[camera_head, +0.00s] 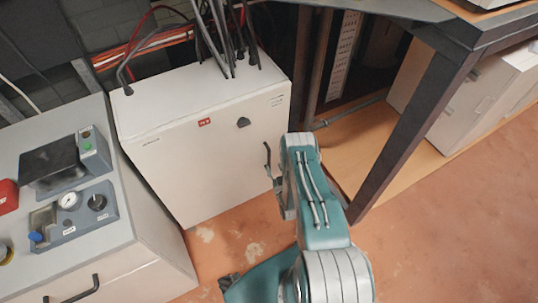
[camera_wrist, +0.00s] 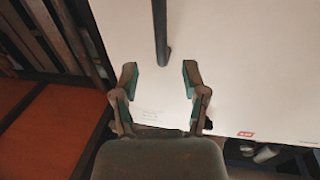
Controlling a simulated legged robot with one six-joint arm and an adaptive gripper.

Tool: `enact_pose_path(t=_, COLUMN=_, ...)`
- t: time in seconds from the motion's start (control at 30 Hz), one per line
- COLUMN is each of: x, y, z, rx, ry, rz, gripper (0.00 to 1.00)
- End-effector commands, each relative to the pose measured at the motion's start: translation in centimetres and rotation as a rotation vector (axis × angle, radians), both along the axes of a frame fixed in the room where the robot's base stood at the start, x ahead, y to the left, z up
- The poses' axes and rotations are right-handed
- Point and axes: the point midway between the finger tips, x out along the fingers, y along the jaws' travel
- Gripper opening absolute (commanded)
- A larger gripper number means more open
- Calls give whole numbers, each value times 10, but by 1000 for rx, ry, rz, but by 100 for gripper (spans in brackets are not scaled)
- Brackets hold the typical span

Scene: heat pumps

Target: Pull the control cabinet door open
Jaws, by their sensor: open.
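The control cabinet (camera_head: 205,160) is a white box with a small red label and a dark knob (camera_head: 243,122) on its front. Its door (camera_wrist: 240,60) looks shut and fills much of the wrist view. A dark, straight handle bar (camera_wrist: 161,35) stands out on the door there. My gripper (camera_wrist: 160,78) is open in front of the door, its two fingers on either side of the bar's line. The bar's visible end lies just beyond the fingertips, between them and not gripped. In the head view my gripper (camera_head: 271,168) is at the door's right side, and I cannot clearly tell the handle from the fingers.
A grey unit (camera_head: 70,200) with a gauge and buttons stands at the left, close to the cabinet. A dark frame leg (camera_head: 415,130) rises at the right by a wooden platform (camera_head: 350,150). Cables enter the cabinet's top. The reddish floor (camera_head: 450,230) is open at the lower right.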

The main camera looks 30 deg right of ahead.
Motion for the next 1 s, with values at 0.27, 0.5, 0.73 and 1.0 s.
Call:
enact_pose_path(t=0.27, x=51, y=-8, z=1, rx=0, ry=-2, rz=1, gripper=57)
enact_pose_path(t=0.5, x=71, y=-12, z=0, rx=1, ry=0, rz=0, gripper=57)
enact_pose_path(t=0.73, x=73, y=-12, z=0, rx=1, ry=2, rz=0, gripper=57)
enact_pose_path(t=1.0, x=73, y=-12, z=0, rx=1, ry=1, rz=0, gripper=0)
